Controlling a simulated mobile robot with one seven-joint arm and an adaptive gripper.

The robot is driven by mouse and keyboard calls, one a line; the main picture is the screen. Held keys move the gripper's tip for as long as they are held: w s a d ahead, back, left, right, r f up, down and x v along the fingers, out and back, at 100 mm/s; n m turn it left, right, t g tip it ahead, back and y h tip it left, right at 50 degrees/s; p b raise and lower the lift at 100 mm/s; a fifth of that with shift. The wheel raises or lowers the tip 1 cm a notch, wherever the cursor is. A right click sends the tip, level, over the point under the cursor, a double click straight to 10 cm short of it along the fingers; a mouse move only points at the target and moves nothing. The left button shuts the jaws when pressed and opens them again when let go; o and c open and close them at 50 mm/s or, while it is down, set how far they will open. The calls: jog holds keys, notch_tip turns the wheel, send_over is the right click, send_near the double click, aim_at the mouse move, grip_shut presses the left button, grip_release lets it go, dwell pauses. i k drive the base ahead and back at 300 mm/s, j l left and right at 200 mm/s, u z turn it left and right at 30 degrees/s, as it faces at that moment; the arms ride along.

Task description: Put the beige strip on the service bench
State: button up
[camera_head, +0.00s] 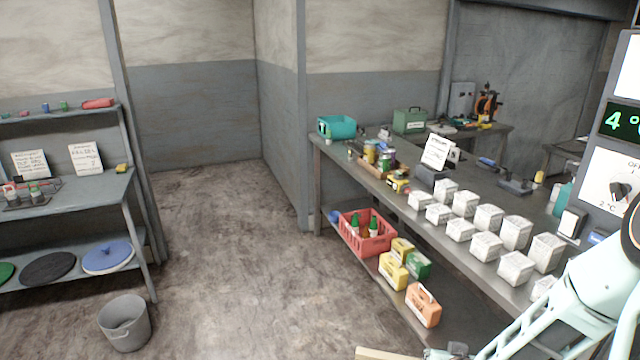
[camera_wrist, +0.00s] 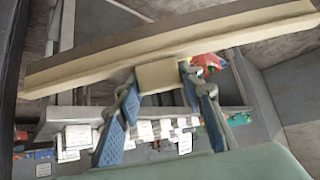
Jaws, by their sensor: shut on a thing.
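The beige strip (camera_wrist: 90,70) runs across the wrist view, with a square beige block (camera_wrist: 158,76) at its middle. My gripper (camera_wrist: 160,78) is shut on that block, with one blue-padded finger on each side. In the head view one end of the strip (camera_head: 385,354) shows at the bottom edge, and my gripper (camera_head: 450,351) is partly cut off there. The strip is in front of the long grey bench (camera_head: 335,150) at right, apart from its top. Which surface is the service bench is not labelled in these views.
Rows of white boxes (camera_head: 487,217) cover the bench's near part. Tins (camera_head: 370,152), a teal bin (camera_head: 337,127) and a sign (camera_head: 437,151) stand farther back. A red crate (camera_head: 368,243) sits on its lower shelf. A bucket (camera_head: 125,322) stands by the left shelves (camera_head: 90,190). The middle floor is clear.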

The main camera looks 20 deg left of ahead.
aim_at(89, 192)
jog(key=i+j+u, duration=0.15)
jog(key=j+u, duration=0.3)
jog(key=i+j+u, duration=0.25)
jog(key=j+u, duration=0.25)
jog(key=j, duration=0.15)
jog(key=i+j+u, duration=0.7)
jog(key=u, duration=0.2)
jog(key=i+j+u, duration=0.25)
jog(key=i+u, duration=0.35)
jog(key=i, duration=0.75)
jog(key=i+j+z, duration=0.25)
jog(key=i, duration=0.15)
jog(key=i+j+z, duration=0.1)
jog(key=i+z, duration=0.15)
jog(key=i, duration=0.2)
jog(key=i+j+z, duration=0.2)
jog(key=z, duration=0.25)
jog(key=i+j+z, duration=0.65)
jog(key=z, duration=0.2)
jog(key=j, duration=0.1)
